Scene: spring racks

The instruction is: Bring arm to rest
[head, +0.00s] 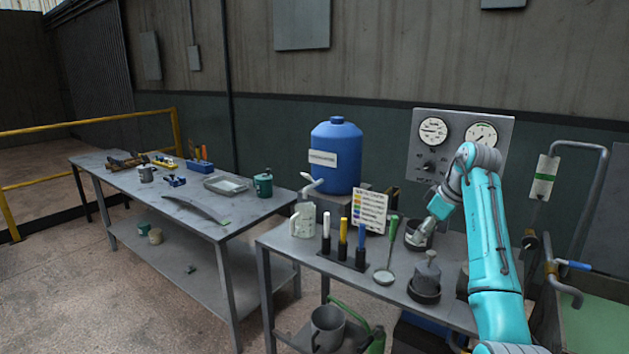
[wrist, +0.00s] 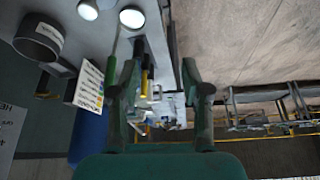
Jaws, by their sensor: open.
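My teal arm (head: 490,240) stands at the right of the head view, raised and bent over the right end of the near workbench (head: 290,243). Its wrist slants down and left toward a dark round pot (head: 410,243). My gripper (wrist: 160,75) shows from behind in the wrist view, with its two dark green fingers spread apart. Nothing is held between the fingers. Beyond them the bench and its tools appear, strongly tilted. In the head view the fingertips are small and hard to tell from the pot, so I cannot tell whether they touch it.
Near the arm stand a lidded grey pot (head: 426,278), a ladle (head: 386,270), a rack of coloured-handled tools (head: 343,258), a colour chart (head: 369,210) and a blue barrel (head: 336,160). A gauge panel (head: 459,145) is behind. A pipe frame (head: 595,190) stands right.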

